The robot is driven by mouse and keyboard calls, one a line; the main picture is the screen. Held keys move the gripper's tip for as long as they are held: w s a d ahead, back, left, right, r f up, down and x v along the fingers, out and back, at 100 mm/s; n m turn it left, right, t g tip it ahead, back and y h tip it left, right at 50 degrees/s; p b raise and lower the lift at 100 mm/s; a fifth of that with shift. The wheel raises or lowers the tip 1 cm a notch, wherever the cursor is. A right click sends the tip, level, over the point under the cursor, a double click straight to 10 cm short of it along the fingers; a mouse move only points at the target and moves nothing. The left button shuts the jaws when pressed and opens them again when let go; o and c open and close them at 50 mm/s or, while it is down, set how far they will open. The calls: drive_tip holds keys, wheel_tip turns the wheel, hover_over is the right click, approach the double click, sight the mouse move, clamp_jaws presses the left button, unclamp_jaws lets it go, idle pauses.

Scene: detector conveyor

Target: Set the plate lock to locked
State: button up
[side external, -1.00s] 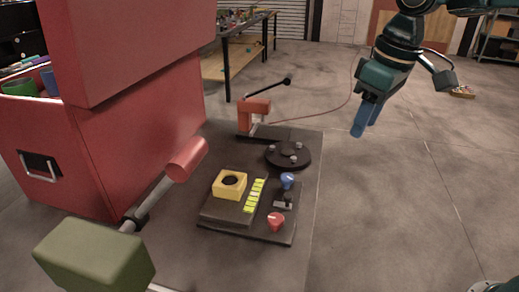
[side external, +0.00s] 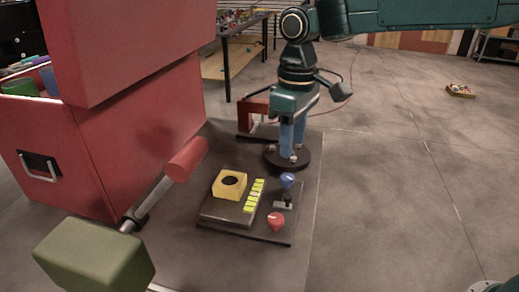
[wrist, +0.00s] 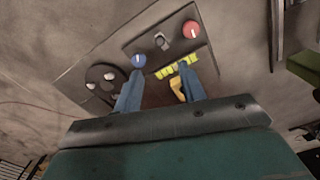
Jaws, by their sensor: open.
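No part is marked as the plate lock. A round dark plate (side external: 272,160) with small pale studs lies on the base board; it shows at the left in the wrist view (wrist: 92,92). On the board are a blue knob (side external: 287,180), a small dark lever switch (side external: 284,204) and a red knob (side external: 276,221). In the wrist view the switch (wrist: 160,41) sits between the blue knob (wrist: 139,61) and the red knob (wrist: 192,30). My gripper (side external: 293,154) is open and empty, pointing down over the round plate and hiding part of it. Whether its fingertips touch it, I cannot tell.
A yellow block (side external: 229,184) with a round hole and a yellow-green strip (side external: 254,195) sit on the board. An orange-red bracket (side external: 257,108) stands behind the plate. A red cabinet (side external: 120,150) and a green-ended handle (side external: 95,255) are left.

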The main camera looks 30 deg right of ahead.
sight(288, 196)
wheel_tip(288, 196, down, 14)
drive_tip(key=shift+r, duration=0.15)
idle(0.7)
drive_tip(key=shift+c, duration=0.4)
clamp_jaws()
